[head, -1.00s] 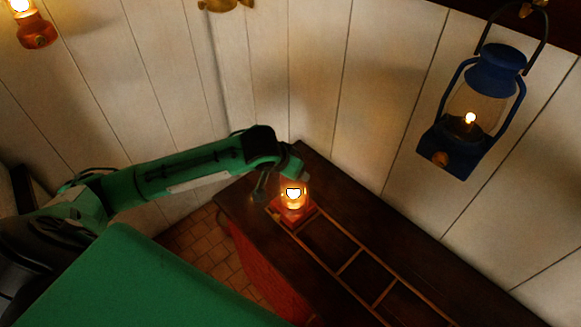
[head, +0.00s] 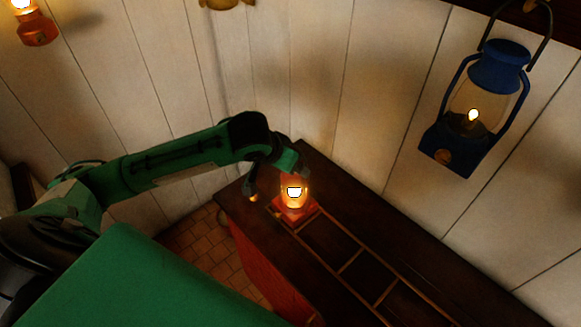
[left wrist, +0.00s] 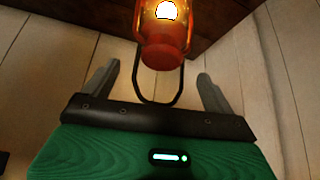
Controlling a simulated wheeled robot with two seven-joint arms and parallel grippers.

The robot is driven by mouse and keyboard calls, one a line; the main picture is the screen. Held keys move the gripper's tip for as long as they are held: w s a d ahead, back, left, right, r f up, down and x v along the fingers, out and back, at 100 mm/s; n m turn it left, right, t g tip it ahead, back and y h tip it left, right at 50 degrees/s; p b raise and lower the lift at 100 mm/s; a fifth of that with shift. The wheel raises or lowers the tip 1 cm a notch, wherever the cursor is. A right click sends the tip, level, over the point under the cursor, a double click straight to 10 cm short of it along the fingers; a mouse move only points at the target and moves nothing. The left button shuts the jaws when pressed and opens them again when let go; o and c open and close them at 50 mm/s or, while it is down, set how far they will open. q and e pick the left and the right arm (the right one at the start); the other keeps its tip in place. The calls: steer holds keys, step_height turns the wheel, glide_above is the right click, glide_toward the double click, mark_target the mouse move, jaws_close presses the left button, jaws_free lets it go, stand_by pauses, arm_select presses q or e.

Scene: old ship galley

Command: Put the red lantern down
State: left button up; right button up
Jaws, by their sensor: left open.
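The lit red lantern (head: 295,196) stands on the dark counter (head: 318,165), at the far end compartment of a low wooden divider frame. My left gripper (head: 277,180) is open at the lantern's upper left, its fingers spread apart. In the left wrist view the red lantern (left wrist: 165,40) is at the top, with its dark wire handle reaching between the spread fingers of the left gripper (left wrist: 159,85). The fingers show clear gaps to the handle on both sides. My right gripper is not in view.
The divider frame (head: 349,262) has several empty compartments running toward the lower right. A blue lantern (head: 480,105) hangs by the white plank wall at the right. An orange lantern (head: 36,29) hangs at the upper left. Floor tiles (head: 205,250) show left of the counter.

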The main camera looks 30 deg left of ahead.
arm_select(q)
steer(key=v, duration=0.7)
steer(key=shift+b, duration=0.3)
